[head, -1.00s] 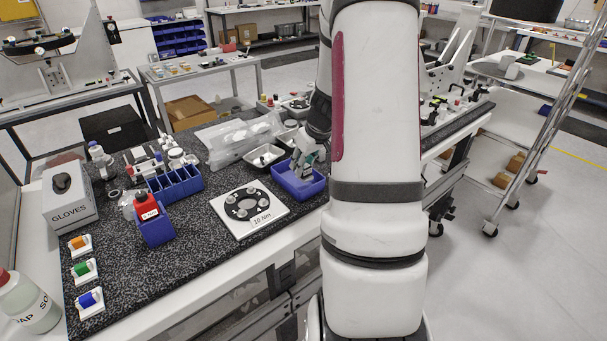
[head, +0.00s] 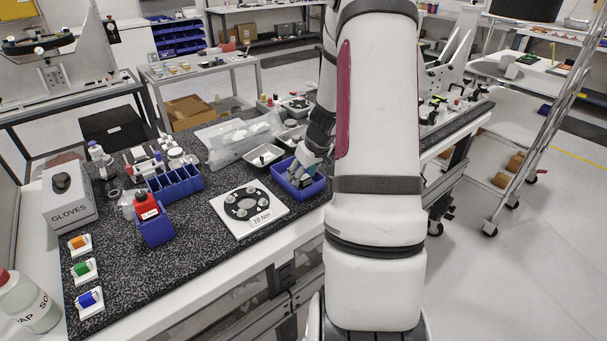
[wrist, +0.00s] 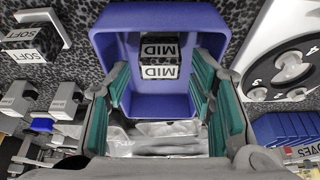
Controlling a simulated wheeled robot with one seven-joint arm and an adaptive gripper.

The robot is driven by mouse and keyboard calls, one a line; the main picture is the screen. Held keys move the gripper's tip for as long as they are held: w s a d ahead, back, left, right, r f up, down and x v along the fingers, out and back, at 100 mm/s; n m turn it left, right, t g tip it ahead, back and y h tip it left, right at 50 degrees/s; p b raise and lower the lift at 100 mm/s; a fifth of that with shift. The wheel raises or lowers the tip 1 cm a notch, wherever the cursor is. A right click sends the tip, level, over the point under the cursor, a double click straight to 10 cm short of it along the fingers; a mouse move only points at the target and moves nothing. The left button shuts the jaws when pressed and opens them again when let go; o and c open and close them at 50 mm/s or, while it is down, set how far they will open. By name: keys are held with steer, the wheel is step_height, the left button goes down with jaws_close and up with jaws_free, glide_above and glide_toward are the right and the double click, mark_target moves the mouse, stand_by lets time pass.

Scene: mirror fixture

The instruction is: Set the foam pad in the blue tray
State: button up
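The blue tray (head: 314,190) stands at the bench's right front edge in the head view. In the wrist view the blue tray (wrist: 215,22) fills the upper middle. The foam pad (wrist: 157,50), a small dark block with white "MID" labels, is inside the tray, between my fingertips. My gripper (wrist: 157,75) has teal finger pads, spread wide, with a gap on each side of the foam pad. In the head view my gripper (head: 301,174) reaches down into the tray, and the foam pad cannot be made out there.
A white plate marked "10 Nm" (head: 275,211) lies left of the tray. A grey metal tray (head: 263,157) and clear plastic bags (head: 230,135) are behind it. A blue divided bin (head: 177,186) stands further left. In the wrist view, a "SOFT" block (wrist: 38,45) sits outside the tray.

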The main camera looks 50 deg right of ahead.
steer(key=shift+r, duration=0.15)
steer(key=v, duration=1.2)
steer(key=w+a+r+n, duration=0.1)
steer(key=a+r, duration=0.3)
steer(key=a, duration=0.2)
steer(key=w+a+r, duration=0.2)
steer(key=a+r, duration=0.1)
steer(key=a, duration=0.3)
steer(key=s+a+r+n+y, duration=0.1)
steer(key=s+a+r, duration=0.2)
steer(key=a, duration=0.6)
steer(key=s+a+r+n, duration=0.1)
steer(key=s+a+r, duration=0.25)
steer(key=a, duration=0.45)
steer(key=s+a+r+t, duration=0.1)
steer(key=s+a, duration=0.6)
steer(key=shift+s+r, duration=0.15)
steer(key=shift+s, duration=0.1)
